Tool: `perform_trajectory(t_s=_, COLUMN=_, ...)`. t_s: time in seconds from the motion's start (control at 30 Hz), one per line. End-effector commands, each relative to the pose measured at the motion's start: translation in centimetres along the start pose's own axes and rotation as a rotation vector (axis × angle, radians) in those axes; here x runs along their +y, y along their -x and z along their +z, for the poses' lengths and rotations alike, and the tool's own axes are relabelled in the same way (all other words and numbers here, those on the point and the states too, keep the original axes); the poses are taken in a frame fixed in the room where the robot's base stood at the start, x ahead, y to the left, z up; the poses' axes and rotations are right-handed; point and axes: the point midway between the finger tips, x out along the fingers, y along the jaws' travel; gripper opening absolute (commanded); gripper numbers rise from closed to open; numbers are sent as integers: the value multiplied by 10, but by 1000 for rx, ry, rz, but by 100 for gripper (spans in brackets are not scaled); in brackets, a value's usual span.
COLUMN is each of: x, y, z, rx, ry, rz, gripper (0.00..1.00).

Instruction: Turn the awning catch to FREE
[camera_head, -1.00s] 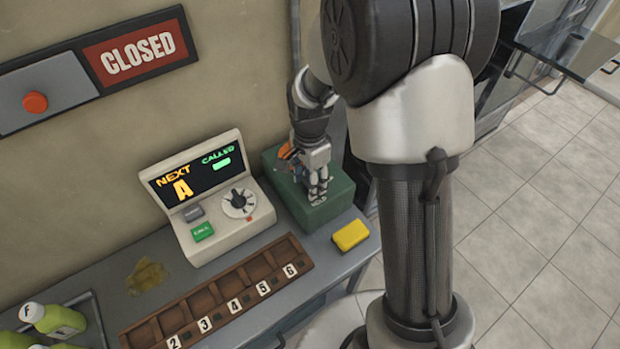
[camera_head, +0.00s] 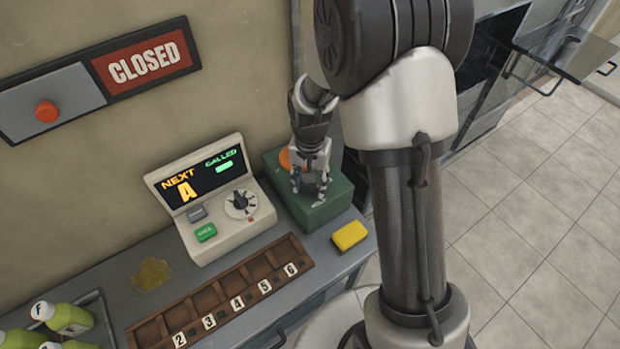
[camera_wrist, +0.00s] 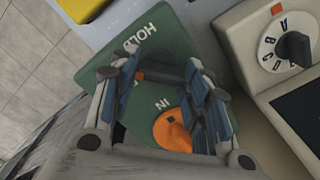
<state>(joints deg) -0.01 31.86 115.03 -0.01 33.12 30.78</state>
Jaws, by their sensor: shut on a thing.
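A green box (camera_head: 336,199) stands on the counter, right of the display console. My gripper (camera_head: 311,187) reaches down onto its top. In the wrist view the gripper (camera_wrist: 166,82) straddles a dark bar with a small orange-red mark (camera_wrist: 140,76), which looks like the catch handle (camera_wrist: 163,77). The fingers are shut on it. The word HOLD (camera_wrist: 140,38) shows beyond the fingers and IN shows near an orange round knob (camera_wrist: 172,131) on the same box. No FREE label can be read; the fingers cover part of the top.
The console (camera_head: 215,195) with a dial and buttons stands close left of the box. A yellow block (camera_head: 350,235) lies in front of it. A numbered wooden rack (camera_head: 222,293) and green-yellow bottles (camera_head: 68,318) are farther left. A CLOSED sign (camera_head: 144,63) hangs on the wall.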

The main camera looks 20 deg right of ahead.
Motion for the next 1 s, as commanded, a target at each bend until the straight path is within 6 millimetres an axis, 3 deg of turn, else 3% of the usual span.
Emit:
perform_trajectory(t_s=0.6, x=0, y=1, z=0, rx=-1, ry=571, rz=0, gripper=19)
perform_trajectory(t_s=1.0, x=0, y=0, z=0, rx=1, ry=807, rz=0, gripper=19)
